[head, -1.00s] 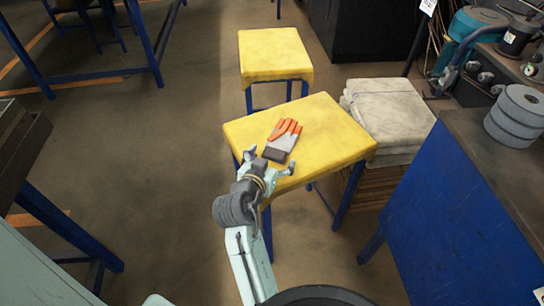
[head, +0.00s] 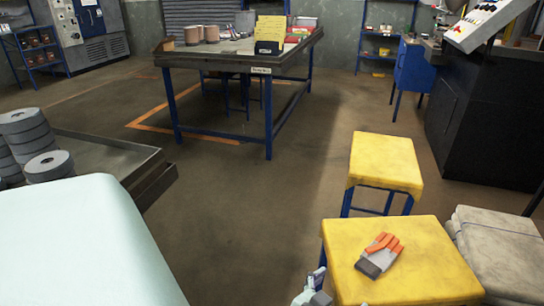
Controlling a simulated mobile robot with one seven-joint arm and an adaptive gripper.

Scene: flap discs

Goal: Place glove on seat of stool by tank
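An orange and grey glove (head: 380,255) with a dark cuff lies flat on the yellow seat of the nearer stool (head: 440,265). A second stool (head: 385,162) with a yellow seat and blue legs stands just behind it, its seat bare. My gripper (head: 335,288) is at the bottom edge, just left of the nearer stool's front and short of the glove. It is mostly cut off by the frame; its visible finger stands spread and nothing shows in it. The glove is apart from it. No tank by a stool is clear in the current view.
Folded grey cloths (head: 500,245) are stacked right of the nearer stool. A dark cabinet (head: 470,120) stands at right. A workbench (head: 240,62) with blue legs is at the back. Grey discs (head: 28,135) sit on a bench at left. The floor between is clear.

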